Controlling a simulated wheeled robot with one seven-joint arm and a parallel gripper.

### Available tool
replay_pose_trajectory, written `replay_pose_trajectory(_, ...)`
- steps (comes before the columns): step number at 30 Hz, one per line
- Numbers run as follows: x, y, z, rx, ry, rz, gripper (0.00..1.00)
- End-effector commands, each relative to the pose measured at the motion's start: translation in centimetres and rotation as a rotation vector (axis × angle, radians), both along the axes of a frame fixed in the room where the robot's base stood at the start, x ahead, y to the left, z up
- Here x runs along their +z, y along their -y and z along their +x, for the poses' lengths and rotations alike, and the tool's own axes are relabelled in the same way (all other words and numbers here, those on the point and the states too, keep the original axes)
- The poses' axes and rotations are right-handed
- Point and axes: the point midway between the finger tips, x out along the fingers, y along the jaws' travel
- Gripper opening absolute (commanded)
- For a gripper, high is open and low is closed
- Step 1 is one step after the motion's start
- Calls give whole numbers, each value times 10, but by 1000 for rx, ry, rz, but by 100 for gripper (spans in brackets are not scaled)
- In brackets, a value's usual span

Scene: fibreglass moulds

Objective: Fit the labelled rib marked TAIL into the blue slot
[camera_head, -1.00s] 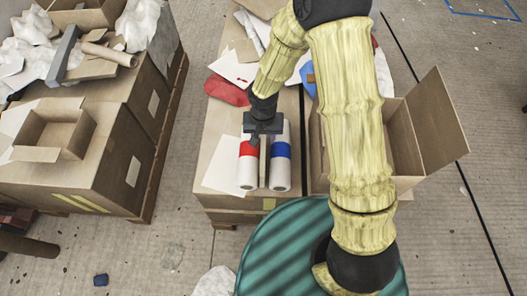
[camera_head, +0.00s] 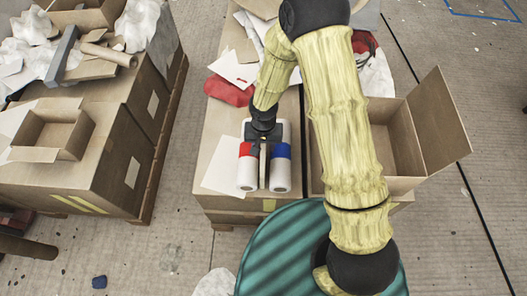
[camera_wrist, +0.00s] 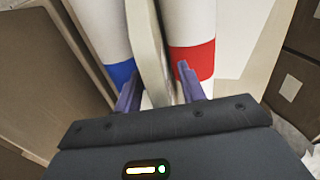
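A thin beige-grey plate (camera_head: 263,174), which may be a rib, stands on edge between two white rolls. It also shows in the wrist view (camera_wrist: 146,45). No TAIL label is readable on it. One roll has a red band (camera_head: 248,150), the other a blue band (camera_head: 282,151). My gripper (camera_wrist: 157,80) points down over the plate, its purple fingers apart on either side of it. I see a gap beside the plate, so the fingers look open around it. My gripper (camera_head: 264,143) partly hides the rolls' far ends in the head view. I cannot make out a blue slot.
The rolls lie on a cardboard-topped stack with a white sheet (camera_head: 222,176) and a red cloth (camera_head: 228,91). An open cardboard box (camera_head: 398,145) stands close on the right. Another box-laden pallet (camera_head: 100,125) is at left. Floor between the stacks is clear.

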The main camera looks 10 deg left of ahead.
Motion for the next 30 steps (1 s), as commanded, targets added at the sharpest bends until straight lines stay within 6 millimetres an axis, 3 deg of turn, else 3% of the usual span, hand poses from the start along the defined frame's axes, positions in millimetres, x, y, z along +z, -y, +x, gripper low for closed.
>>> replay_pose_trajectory(6, 0, 0, 0, 0, 0, 0, 38)
replay_pose_trajectory(12, 0, 0, 0, 0, 0, 0, 0)
replay_pose_trajectory(23, 3, 0, 0, -1, 1, 0, 0)
replay_pose_trajectory(30, 34, 0, 1, -3, 4, 2, 0)
